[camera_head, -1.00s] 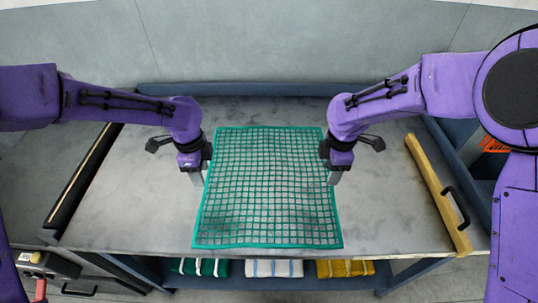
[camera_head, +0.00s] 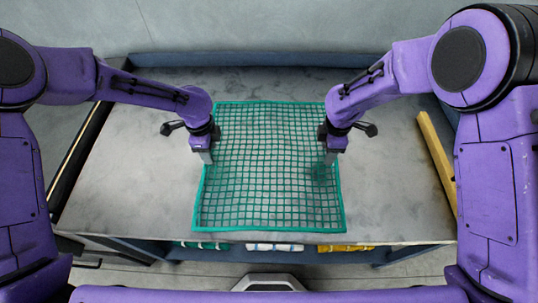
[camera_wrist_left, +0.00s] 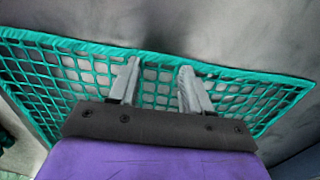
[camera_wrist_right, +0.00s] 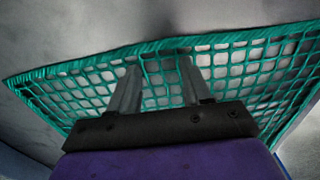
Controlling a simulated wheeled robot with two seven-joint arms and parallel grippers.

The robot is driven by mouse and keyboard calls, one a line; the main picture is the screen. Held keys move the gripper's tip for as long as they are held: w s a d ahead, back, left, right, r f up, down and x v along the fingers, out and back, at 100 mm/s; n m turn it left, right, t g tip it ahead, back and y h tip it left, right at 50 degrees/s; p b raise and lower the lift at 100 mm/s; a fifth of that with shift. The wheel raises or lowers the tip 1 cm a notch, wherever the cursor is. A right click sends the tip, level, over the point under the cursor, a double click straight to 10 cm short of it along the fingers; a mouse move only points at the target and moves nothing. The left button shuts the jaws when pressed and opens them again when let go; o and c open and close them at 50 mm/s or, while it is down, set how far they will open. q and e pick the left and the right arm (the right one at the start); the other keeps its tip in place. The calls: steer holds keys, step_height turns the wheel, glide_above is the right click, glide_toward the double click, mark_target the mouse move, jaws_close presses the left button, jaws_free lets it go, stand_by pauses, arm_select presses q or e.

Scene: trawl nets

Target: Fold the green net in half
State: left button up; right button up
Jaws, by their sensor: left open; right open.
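The green net (camera_head: 268,170) lies spread flat on the grey table, a rough rectangle with a thick border. My left gripper (camera_head: 207,160) is over its left edge, in the upper half. My right gripper (camera_head: 331,158) is over its right edge at about the same height. In the left wrist view, the fingers of the left gripper (camera_wrist_left: 158,78) stand apart with the net's border (camera_wrist_left: 150,57) between and beyond the tips. In the right wrist view, the right gripper (camera_wrist_right: 157,75) is likewise open at the border (camera_wrist_right: 155,48). Whether the fingertips touch the net is unclear.
The grey table (camera_head: 400,190) is bare on both sides of the net. A yellow bar (camera_head: 437,160) lies along its right side and a dark rail (camera_head: 85,150) along its left. Folded green, white and yellow nets (camera_head: 345,247) sit on a shelf below the front edge.

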arm_select(q)
steer(key=shift+s, duration=0.35)
arm_select(e)
steer(key=shift+s, duration=0.4)
arm_select(q)
steer(key=shift+s+f+b, duration=0.1)
steer(key=shift+f+b, duration=0.1)
steer(key=shift+b, duration=0.2)
arm_select(e)
steer(key=shift+f, duration=0.25)
arm_select(q)
steer(key=shift+r, duration=0.15)
steer(key=shift+c, duration=1.2)
arm_select(e)
steer(key=shift+r, duration=0.2)
steer(key=shift+c, duration=1.2)
arm_select(q)
jaws_close()
arm_select(e)
steer(key=shift+f, duration=0.1)
jaws_close()
